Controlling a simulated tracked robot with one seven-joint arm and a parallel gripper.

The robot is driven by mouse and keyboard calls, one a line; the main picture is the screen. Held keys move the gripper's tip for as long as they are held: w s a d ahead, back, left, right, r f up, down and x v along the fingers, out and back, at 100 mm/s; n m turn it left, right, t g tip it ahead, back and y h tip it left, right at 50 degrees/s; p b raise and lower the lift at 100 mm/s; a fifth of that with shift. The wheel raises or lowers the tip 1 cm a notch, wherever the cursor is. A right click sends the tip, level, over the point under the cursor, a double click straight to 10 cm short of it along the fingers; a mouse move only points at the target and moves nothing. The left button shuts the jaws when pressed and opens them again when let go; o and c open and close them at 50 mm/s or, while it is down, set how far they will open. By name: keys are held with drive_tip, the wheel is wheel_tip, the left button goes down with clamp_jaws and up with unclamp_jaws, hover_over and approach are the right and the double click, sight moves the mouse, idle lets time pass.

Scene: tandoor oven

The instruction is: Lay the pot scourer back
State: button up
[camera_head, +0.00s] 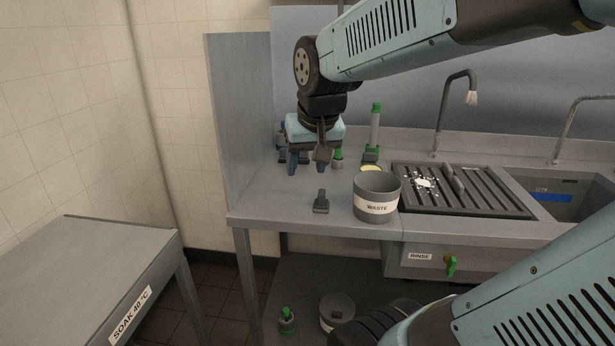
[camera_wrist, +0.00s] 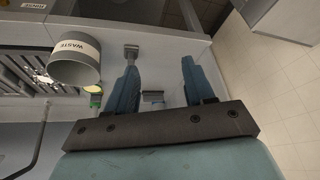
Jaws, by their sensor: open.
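My gripper (camera_head: 306,168) is open over the left part of the steel counter (camera_head: 265,212). Its two blue fingers are apart in the wrist view (camera_wrist: 159,68), with nothing held between them. A small dark grey piece (camera_head: 321,201) stands on the counter near its front edge, below and in front of the gripper; it also shows in the wrist view (camera_wrist: 131,51). A second small grey piece (camera_wrist: 153,97) shows between the fingers, farther down. A yellow item (camera_head: 371,168) lies partly hidden behind the waste pot. I cannot tell which of these is the pot scourer.
The grey waste pot (camera_head: 377,204) stands right of the gripper. A tall green-topped item (camera_head: 375,128) stands behind it. A slatted drainer (camera_head: 470,198) with white scraps lies to the right, beside a sink (camera_head: 560,196). A soak table (camera_head: 85,275) stands at the left.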

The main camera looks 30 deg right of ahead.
drive_tip(key=s+a+n, duration=0.2)
drive_tip(key=s, duration=0.5)
drive_tip(key=shift+s+a+r+t, duration=0.2)
drive_tip(key=shift+a+r+t, duration=0.1)
drive_tip(key=shift+t, duration=0.1)
idle(0.7)
